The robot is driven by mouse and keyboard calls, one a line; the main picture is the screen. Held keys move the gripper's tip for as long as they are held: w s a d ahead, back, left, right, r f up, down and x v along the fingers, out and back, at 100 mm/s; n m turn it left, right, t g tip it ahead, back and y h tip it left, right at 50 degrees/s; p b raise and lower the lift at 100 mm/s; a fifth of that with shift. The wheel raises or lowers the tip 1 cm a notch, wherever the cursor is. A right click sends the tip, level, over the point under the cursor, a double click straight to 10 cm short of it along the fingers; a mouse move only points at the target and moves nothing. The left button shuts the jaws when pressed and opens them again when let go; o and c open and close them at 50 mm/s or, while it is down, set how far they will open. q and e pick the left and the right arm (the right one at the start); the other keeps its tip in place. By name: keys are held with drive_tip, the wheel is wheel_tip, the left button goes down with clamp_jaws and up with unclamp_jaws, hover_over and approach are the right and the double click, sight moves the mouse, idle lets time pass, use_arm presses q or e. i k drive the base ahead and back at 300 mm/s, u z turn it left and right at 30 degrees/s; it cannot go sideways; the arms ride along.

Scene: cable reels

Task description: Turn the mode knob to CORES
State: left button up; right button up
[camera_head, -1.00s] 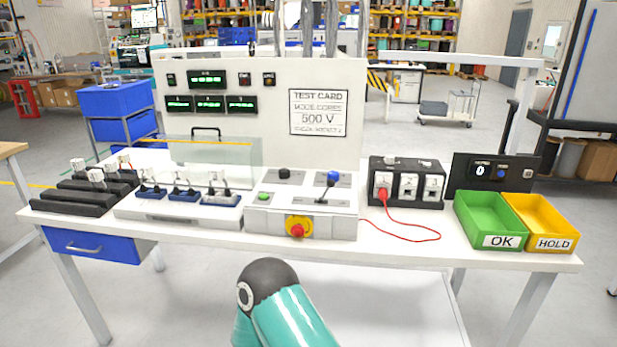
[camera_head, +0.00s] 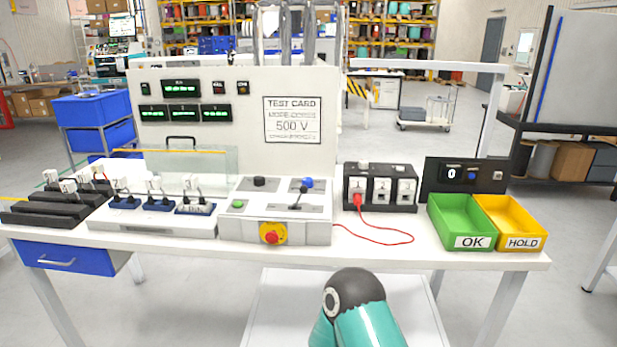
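The control box (camera_head: 230,226) stands at the front middle of the bench. A black knob (camera_head: 259,181) sits on its top left panel; it looks like the mode knob, but its pointer and labels are too small to read. A lever with a blue ball (camera_head: 307,183) is to its right. A green button (camera_head: 238,204) lies in front. A red stop button on yellow (camera_head: 272,235) is on the front face. The test card (camera_head: 292,120) behind shows a mode line, apparently CORES, and 500 V. Neither gripper is in view; only a teal arm link of mine shows at the bottom.
A clear guard (camera_head: 190,163) and several plugged blue sockets (camera_head: 158,205) are left of the box. A black socket block (camera_head: 380,205) with a red cable (camera_head: 385,243) is right. Green OK (camera_head: 462,222) and yellow HOLD (camera_head: 508,224) bins stand at the bench's right end.

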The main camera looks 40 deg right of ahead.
sight(260, 180)
drive_tip(key=z, duration=0.4)
drive_tip(key=i, duration=1)
drive_tip(key=u, duration=0.05)
